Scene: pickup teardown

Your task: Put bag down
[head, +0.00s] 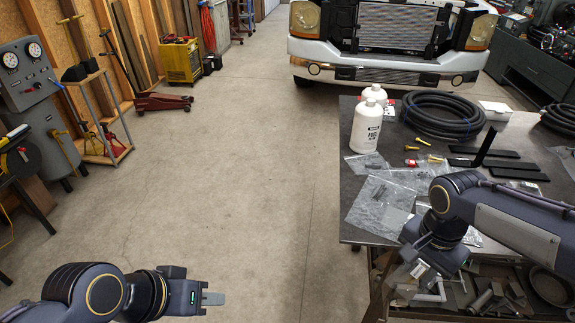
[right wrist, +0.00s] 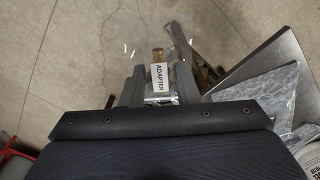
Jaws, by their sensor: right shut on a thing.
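My right gripper (right wrist: 160,88) is shut on a small clear plastic bag (right wrist: 158,72) with a white label reading "ADAPTER" and a brass-coloured part inside. In the right wrist view, the bag is over bare floor, beside the table edge. In the head view, my right gripper (head: 428,287) is low at the table's front edge, and the bag is hard to make out there. My left gripper (head: 212,299) is over the floor at the lower left, away from the table; its fingers are seen side-on, and their opening is unclear.
On the grey table (head: 349,228) lie other clear bags (head: 376,206), a white bottle (head: 366,127), a coiled black hose (head: 442,114), brass fittings (head: 421,142) and black brackets (head: 484,150). A cluttered lower shelf (head: 497,298) is under it.

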